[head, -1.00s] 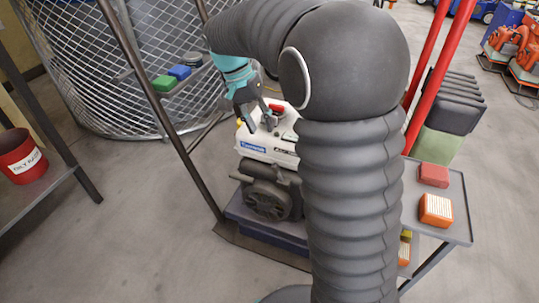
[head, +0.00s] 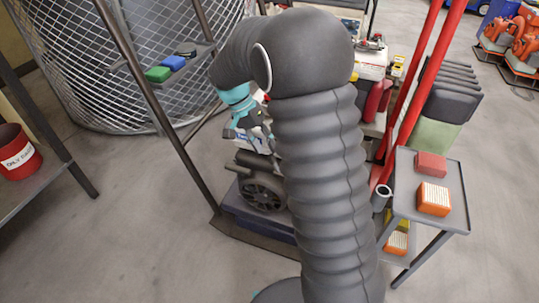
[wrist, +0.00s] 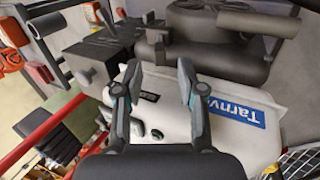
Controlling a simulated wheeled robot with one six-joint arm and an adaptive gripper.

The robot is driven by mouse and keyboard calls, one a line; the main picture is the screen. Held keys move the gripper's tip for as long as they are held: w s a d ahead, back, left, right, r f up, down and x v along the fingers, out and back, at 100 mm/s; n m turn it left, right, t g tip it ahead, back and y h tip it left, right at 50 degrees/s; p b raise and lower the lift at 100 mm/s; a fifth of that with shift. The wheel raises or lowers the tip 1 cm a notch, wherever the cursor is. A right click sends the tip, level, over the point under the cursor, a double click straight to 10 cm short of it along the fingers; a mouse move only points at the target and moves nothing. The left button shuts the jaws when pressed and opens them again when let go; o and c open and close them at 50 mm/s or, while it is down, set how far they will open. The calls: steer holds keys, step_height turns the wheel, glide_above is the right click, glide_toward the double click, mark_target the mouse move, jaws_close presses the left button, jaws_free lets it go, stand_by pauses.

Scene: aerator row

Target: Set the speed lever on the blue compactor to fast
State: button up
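A machine with a white housing and a blue label starting "Tarnv" (wrist: 241,114) fills the middle of the wrist view. Its dark engine part with a round wheel (head: 262,193) shows in the head view. I cannot tell for sure that this is the blue compactor. My gripper (wrist: 160,72) is open, its two fingers apart over the white housing, with nothing seen between them but the housing and a small black plate (wrist: 149,97). A small dark round knob (wrist: 157,134) sits near the left finger. I cannot make out a speed lever. In the head view my arm hides much of the machine.
The machine stands on a dark blue base (head: 250,220). A grey side table (head: 455,190) at right holds a red block (head: 430,165) and an orange block (head: 433,199). Red posts (head: 412,100) rise behind my arm. A wire mesh cage (head: 85,55) stands at back left.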

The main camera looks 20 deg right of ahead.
mark_target(270, 156)
steer(key=shift+x, duration=1.85)
jaws_close()
